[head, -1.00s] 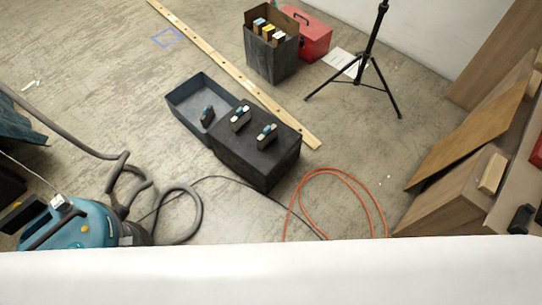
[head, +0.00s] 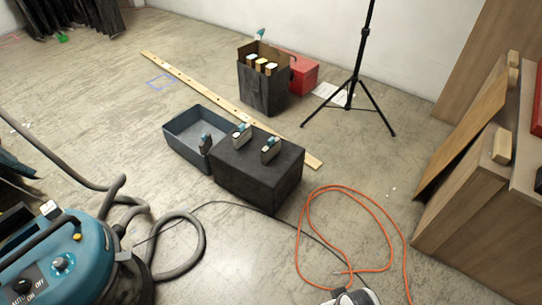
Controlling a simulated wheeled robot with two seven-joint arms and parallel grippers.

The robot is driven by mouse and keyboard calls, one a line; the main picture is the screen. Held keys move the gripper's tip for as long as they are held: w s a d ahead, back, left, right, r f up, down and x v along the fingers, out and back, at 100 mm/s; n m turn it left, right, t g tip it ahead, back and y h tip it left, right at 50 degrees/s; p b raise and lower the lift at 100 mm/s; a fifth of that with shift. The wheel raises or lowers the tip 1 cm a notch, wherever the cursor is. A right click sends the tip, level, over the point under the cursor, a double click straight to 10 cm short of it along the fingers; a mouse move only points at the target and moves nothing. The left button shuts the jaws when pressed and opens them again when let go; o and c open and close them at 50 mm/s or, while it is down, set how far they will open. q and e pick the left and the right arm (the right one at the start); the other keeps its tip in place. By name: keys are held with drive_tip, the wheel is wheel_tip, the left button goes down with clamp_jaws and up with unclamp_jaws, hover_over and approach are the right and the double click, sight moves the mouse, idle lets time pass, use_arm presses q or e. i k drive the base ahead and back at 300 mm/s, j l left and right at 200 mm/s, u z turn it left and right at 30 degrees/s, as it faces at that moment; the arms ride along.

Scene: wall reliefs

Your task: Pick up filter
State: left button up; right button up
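No thing is plainly marked as the filter. Two small dark-and-light pieces with teal parts stand on top of a black box (head: 258,185): the left piece (head: 241,135) and the right piece (head: 269,150). A similar dark piece (head: 205,143) stands in the open grey-blue bin (head: 184,160), against the side near the black box. Neither of my grippers can be made out. A white-and-dark part shows at the bottom edge, cut off and unclear.
A teal vacuum (head: 65,262) with a grey hose (head: 195,245) stands at lower left. An orange cord (head: 303,232) loops on the floor. A black tripod (head: 357,75), red case (head: 303,75), wooden strip (head: 213,95) and wooden cabinets (head: 465,230) surround the floor.

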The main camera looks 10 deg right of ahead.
sight(244, 134)
drive_tip(key=u, duration=1.75)
drive_tip(key=l, duration=0.3)
drive_tip(key=i+l, duration=0.1)
drive_tip(key=l, duration=0.2)
